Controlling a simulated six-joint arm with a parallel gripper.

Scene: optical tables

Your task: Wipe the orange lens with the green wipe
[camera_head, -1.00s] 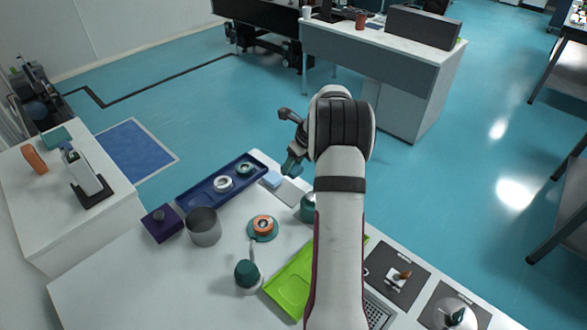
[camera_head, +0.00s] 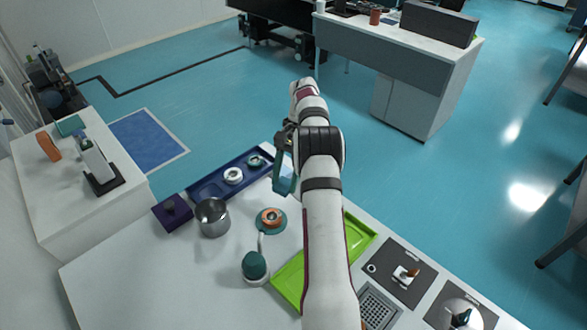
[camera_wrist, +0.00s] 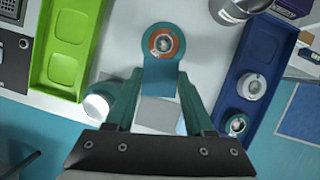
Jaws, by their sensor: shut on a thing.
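The orange lens (camera_head: 271,216) sits in a round teal mount on the white table, left of my arm in the head view. In the wrist view, the orange lens (camera_wrist: 163,42) lies beyond my fingertips, face up. My gripper (camera_wrist: 158,76) has teal fingers, shut on a flat, teal-blue piece that I take for the green wipe (camera_wrist: 160,83). The wipe's far end reaches close to the mount's near edge in the picture; I cannot tell whether they touch. In the head view, my gripper (camera_head: 285,178) is above the table's far side, and the wipe is not clear there.
A lime-green tray (camera_wrist: 39,75) and a navy tray (camera_wrist: 231,82) holding round parts flank the lens. A metal cup (camera_head: 212,217) and a green-capped bottle (camera_head: 254,266) stand near it.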

